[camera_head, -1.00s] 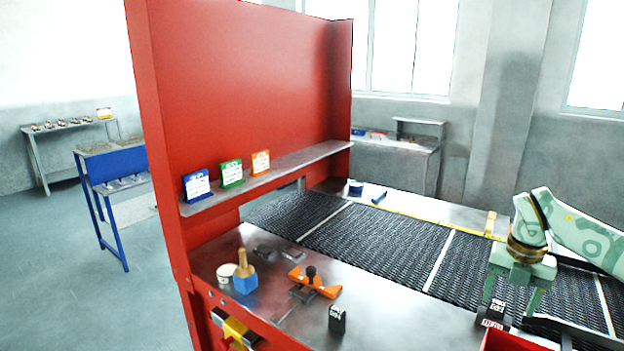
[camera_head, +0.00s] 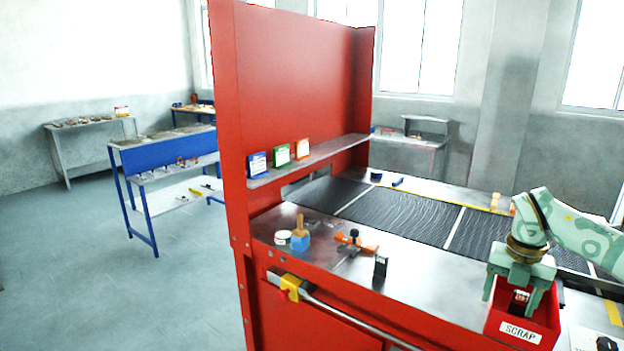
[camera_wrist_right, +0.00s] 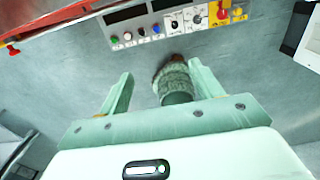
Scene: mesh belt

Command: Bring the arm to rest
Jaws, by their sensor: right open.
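My right gripper (camera_head: 511,303) is at the right of the head view, pointing down with its fingers apart. It is in front of or over the red bin labelled SCRAP (camera_head: 549,337); the exact height is unclear. A small dark piece with a pale and red label (camera_head: 519,297) shows between the fingers, apparently inside the bin. In the right wrist view both fingers of the gripper (camera_wrist_right: 161,70) are spread. My left gripper is not in view.
The dark mesh belt (camera_head: 415,219) runs behind the metal counter. A tall red panel (camera_head: 295,80) stands at its left. A blue-based wooden-handled tool (camera_head: 300,238), an orange fixture (camera_head: 357,243) and a black block (camera_head: 380,267) stand on the counter. Open floor lies left.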

